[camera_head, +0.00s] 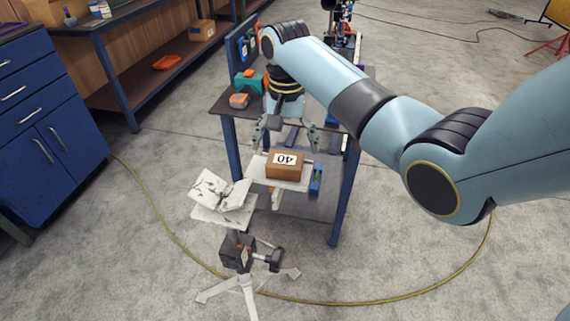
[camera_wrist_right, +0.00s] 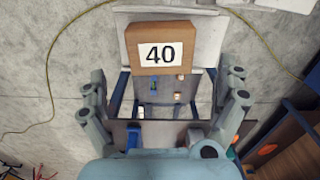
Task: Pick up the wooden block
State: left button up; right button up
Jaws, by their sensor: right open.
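The wooden block (camera_head: 285,171) is a brown box with a white label reading 40. It rests on a white plate (camera_head: 299,186) in front of the blue-legged table. In the right wrist view the block (camera_wrist_right: 133,42) is upper centre, ahead of the fingers. My right gripper (camera_head: 286,143) is open and empty, its fingers spread, on the table side of the block and close to it. In the right wrist view the gripper (camera_wrist_right: 167,92) shows a finger at each side with nothing between them. My left gripper is not in view.
A white slanted panel (camera_head: 222,194) on a tripod stand (camera_head: 246,285) is left of the block. A blue-green item (camera_head: 316,180) is right of the block. A yellow cable (camera_head: 165,225) curves over open floor.

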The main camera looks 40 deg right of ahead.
aim_at(285, 159)
jog(key=f, duration=0.5)
jog(key=shift+s+a+f, duration=0.15)
jog(key=shift+s+a, duration=0.05)
jog(key=shift+a, duration=0.1)
jog(key=shift+c, duration=0.4)
jog(key=c, duration=1.2)
